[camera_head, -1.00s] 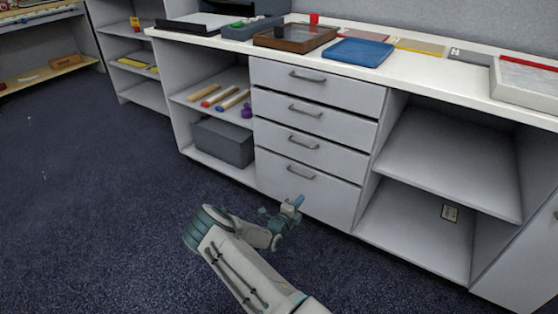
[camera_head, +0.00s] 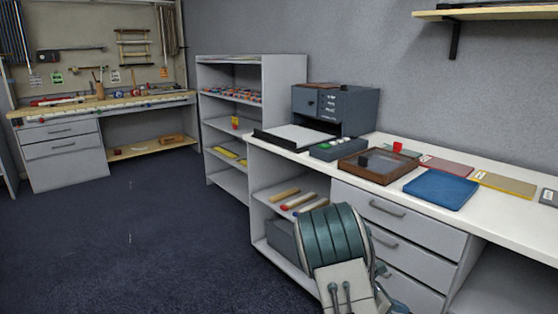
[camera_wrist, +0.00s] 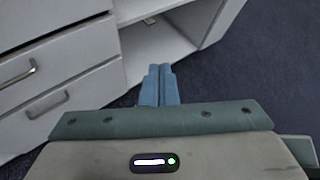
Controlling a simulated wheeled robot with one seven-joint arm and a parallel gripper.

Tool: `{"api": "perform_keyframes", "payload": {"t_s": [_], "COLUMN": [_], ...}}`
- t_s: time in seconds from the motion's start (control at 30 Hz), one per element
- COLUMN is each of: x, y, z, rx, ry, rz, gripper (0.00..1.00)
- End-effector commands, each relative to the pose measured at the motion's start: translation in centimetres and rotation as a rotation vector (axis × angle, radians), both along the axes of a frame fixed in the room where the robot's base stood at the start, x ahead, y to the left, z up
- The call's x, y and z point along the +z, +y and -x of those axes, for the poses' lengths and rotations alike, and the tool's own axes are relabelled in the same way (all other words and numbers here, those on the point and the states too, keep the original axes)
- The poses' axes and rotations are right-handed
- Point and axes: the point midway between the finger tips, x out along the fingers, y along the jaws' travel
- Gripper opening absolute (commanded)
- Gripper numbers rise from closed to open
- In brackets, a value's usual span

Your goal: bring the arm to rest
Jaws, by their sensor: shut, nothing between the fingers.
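My gripper (camera_wrist: 160,84) shows in the wrist view with its two blue fingers together and nothing between them. It points at the lower front of the grey cabinet, near an open compartment (camera_wrist: 165,38), with dark carpet to the right. In the head view my folded arm stands in front of the drawers (camera_head: 400,250) at the bottom centre. My gripper is mostly hidden behind the arm in that view.
The white counter (camera_head: 505,210) holds a blue mat (camera_head: 440,189), a wooden tray (camera_head: 379,166) and a dark machine (camera_head: 335,109). A shelf unit (camera_head: 208,140) and a workbench (camera_head: 60,153) stand farther left. Dark carpet (camera_head: 130,235) on the left is clear.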

Motion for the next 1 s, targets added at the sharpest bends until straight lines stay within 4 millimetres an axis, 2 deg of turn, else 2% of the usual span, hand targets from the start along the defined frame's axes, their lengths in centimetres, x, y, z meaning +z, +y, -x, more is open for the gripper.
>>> {"api": "perform_keyframes", "payload": {"t_s": [0.03, 0.3, 0.7, 1.0], "x": [2.8, 11.2, 23.3, 31.3], "y": [0.4, 3.5, 9.6, 14.5], "z": [1.0, 6.4, 14.2, 20.1], "rx": [-0.063, -0.403, -0.911, -1.286], "ry": [-0.070, -0.399, -0.802, -1.030], "rz": [-0.052, -0.294, -0.615, -0.826], "gripper": [0.00, 0.00, 0.00, 0.00]}}
